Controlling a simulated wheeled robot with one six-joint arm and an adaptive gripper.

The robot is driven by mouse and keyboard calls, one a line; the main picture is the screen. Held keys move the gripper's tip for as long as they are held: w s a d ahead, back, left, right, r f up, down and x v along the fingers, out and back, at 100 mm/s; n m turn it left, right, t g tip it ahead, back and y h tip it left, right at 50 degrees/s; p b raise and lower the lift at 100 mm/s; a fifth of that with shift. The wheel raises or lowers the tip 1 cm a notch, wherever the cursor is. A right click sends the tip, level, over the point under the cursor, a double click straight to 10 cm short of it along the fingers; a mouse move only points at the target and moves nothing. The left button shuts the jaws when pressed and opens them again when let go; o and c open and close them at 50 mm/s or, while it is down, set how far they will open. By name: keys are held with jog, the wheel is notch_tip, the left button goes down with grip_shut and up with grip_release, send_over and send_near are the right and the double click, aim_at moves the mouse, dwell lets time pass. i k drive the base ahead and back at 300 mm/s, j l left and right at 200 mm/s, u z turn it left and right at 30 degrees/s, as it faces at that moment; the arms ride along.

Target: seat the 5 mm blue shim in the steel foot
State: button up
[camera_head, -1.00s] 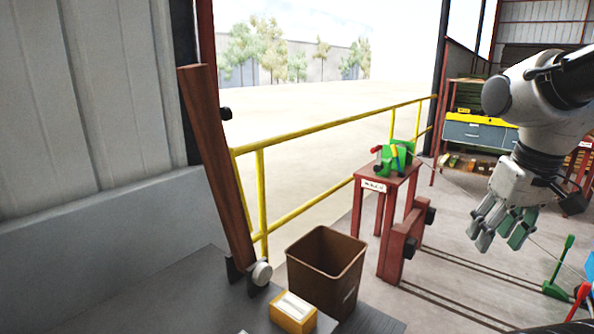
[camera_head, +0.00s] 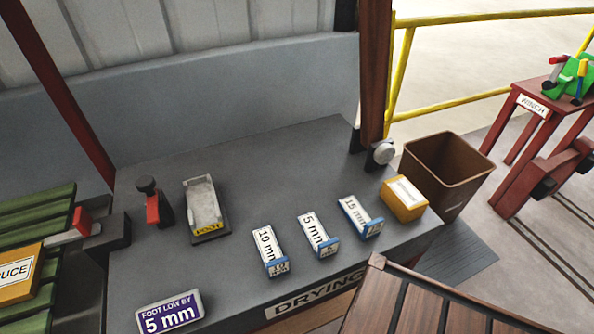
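The 5 mm shim (camera_head: 316,235) lies on the dark grey bench, a white-topped block with a blue edge. It is the middle one of three alike shims. The 10 mm shim (camera_head: 269,251) is to its left and the 15 mm shim (camera_head: 359,217) to its right, all apart from one another. The steel foot (camera_head: 205,203) stands behind and left of them, a pale metal channel on a dark base with a yellow label. No shim is seen in it. My gripper is out of this view.
A purple sign (camera_head: 169,313) reads "FOOT LOW BY 5 mm". A red-and-black clamp-like part (camera_head: 155,203) stands left of the foot. A yellow box (camera_head: 404,198) and brown bin (camera_head: 446,172) are at right. A slatted wooden surface (camera_head: 430,305) is in front; the bench behind the shims is clear.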

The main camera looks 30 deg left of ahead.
aim_at(203, 212)
jog(key=k+j+u, duration=0.6)
jog(key=u, duration=0.2)
jog(key=k+j+u, duration=0.2)
jog(key=j+u, duration=0.2)
jog(key=j, duration=0.2)
